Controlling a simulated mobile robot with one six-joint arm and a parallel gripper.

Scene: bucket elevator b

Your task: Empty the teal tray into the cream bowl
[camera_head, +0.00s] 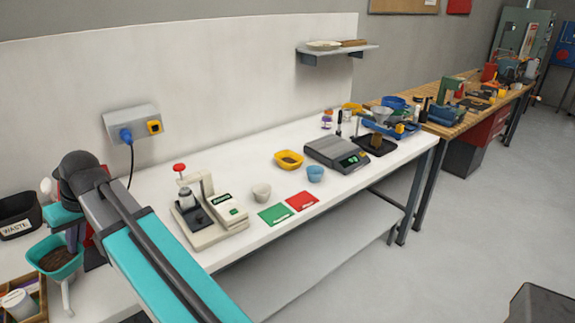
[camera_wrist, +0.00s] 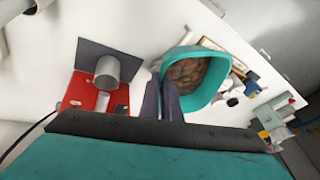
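The teal tray (camera_head: 42,267) is at the lower left in the head view, with brown lumpy contents inside. In the wrist view, the tray (camera_wrist: 222,98) opens toward the camera, and the brown pieces fill its floor. My gripper (camera_wrist: 165,88) has its two dark fingers close together at the tray's near-left wall and appears shut on it. In the head view, my gripper (camera_head: 72,238) is just above and beside the tray, partly hidden by my arm. The cream bowl (camera_head: 262,193) stands upright on the white bench, right of the cream weighing device and well away from the tray.
A cream device with a red knob (camera_head: 225,218) stands between tray and bowl. A black waste bin (camera_head: 18,215) is at left. A red stand (camera_wrist: 98,95) is near my gripper.

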